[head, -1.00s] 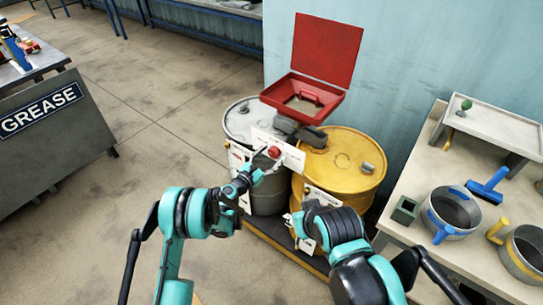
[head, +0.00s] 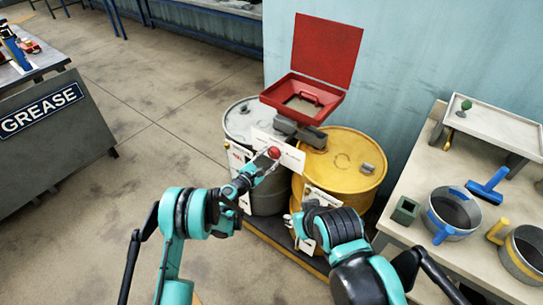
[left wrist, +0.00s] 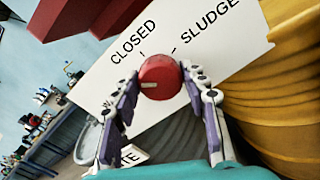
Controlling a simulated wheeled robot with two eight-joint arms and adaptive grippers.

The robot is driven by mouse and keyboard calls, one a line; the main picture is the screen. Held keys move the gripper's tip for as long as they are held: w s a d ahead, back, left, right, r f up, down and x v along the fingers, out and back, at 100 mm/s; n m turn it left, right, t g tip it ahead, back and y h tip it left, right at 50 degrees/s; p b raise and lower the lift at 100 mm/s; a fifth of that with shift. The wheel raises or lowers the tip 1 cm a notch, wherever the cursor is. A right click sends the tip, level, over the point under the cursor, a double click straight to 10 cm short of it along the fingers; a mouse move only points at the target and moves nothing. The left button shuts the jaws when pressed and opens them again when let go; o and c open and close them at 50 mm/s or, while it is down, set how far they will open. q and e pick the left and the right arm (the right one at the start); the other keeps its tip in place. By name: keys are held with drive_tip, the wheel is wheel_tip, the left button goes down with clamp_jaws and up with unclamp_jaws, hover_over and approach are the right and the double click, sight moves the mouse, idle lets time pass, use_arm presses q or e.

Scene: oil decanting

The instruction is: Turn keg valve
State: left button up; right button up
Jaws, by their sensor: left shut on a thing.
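The red valve knob (head: 273,152) sits on a white label plate (head: 291,157) in front of the two kegs. In the left wrist view the round knob (left wrist: 160,72) has a pale mark at its lower left. The plate (left wrist: 205,50) reads CLOSED, above left of the knob, and SLUDGE, above right. My left gripper (head: 268,158) is shut on the knob, with a finger on each side in the left wrist view (left wrist: 160,88). My right gripper (head: 296,226) is low before the yellow keg, mostly hidden by its wrist; its jaws are unclear.
A grey keg (head: 238,122) and a yellow keg (head: 345,150) stand side by side under a red funnel box (head: 303,98) with its lid up. A bench (head: 405,170) with pots is at right. A GREASE stand (head: 50,150) is at left. Open floor lies between.

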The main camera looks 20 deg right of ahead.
use_arm(q)
drive_tip(key=m, duration=0.4)
drive_tip(key=shift+m, duration=2.9)
drive_tip(key=o, duration=1.2)
drive_tip(key=shift+c, duration=0.2)
drive_tip(key=shift+s, duration=0.1)
drive_tip(key=v, duration=0.7)
drive_tip(key=shift+s+a, duration=0.15)
drive_tip(key=shift+a, duration=0.05)
